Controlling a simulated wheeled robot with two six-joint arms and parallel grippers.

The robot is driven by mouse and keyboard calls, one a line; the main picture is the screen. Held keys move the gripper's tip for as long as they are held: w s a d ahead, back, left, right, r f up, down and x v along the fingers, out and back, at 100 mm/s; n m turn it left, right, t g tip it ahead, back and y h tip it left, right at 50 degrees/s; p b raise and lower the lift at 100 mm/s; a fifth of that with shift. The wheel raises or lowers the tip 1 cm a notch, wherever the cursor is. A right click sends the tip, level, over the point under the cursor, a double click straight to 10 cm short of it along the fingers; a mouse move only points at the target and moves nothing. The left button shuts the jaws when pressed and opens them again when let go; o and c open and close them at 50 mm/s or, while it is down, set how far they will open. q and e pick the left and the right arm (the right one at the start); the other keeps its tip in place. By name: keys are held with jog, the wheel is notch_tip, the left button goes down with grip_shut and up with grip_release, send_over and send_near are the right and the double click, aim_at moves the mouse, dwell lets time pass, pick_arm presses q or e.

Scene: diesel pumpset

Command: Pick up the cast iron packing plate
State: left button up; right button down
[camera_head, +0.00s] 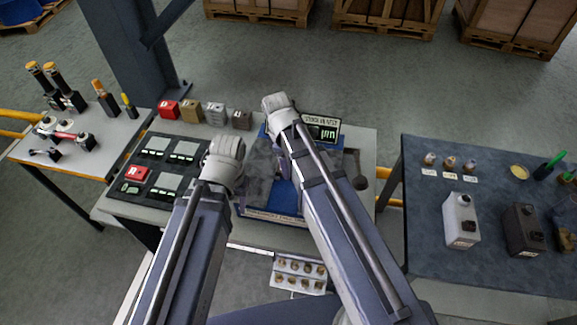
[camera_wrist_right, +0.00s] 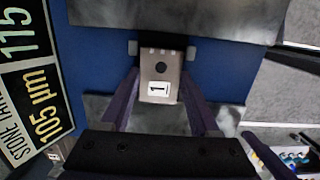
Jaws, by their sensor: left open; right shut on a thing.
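In the right wrist view, a small grey-brown metal plate (camera_wrist_right: 161,62) with a white label "1" sits between the purple fingers of my right gripper (camera_wrist_right: 160,95), which is shut on it. A blue surface lies behind it. In the head view my right arm reaches over the blue-and-grey work fixture (camera_head: 272,217), and its forearm hides the held plate. My left gripper (camera_head: 241,203) is open near the fixture's left side, partly hidden by its own wrist.
A black sign (camera_head: 321,129) stands behind the fixture. Red, tan and grey blocks (camera_head: 215,113) line the table's back edge. A dark panel (camera_head: 160,172) is on the left. The right table (camera_head: 425,250) holds bottles and jars. A blue column (camera_head: 130,50) rises behind.

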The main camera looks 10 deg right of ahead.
jog(key=shift+r, duration=0.15)
notch_tip(320, 180, up, 10)
jog(key=p, duration=1)
jog(key=shift+f, duration=0.2)
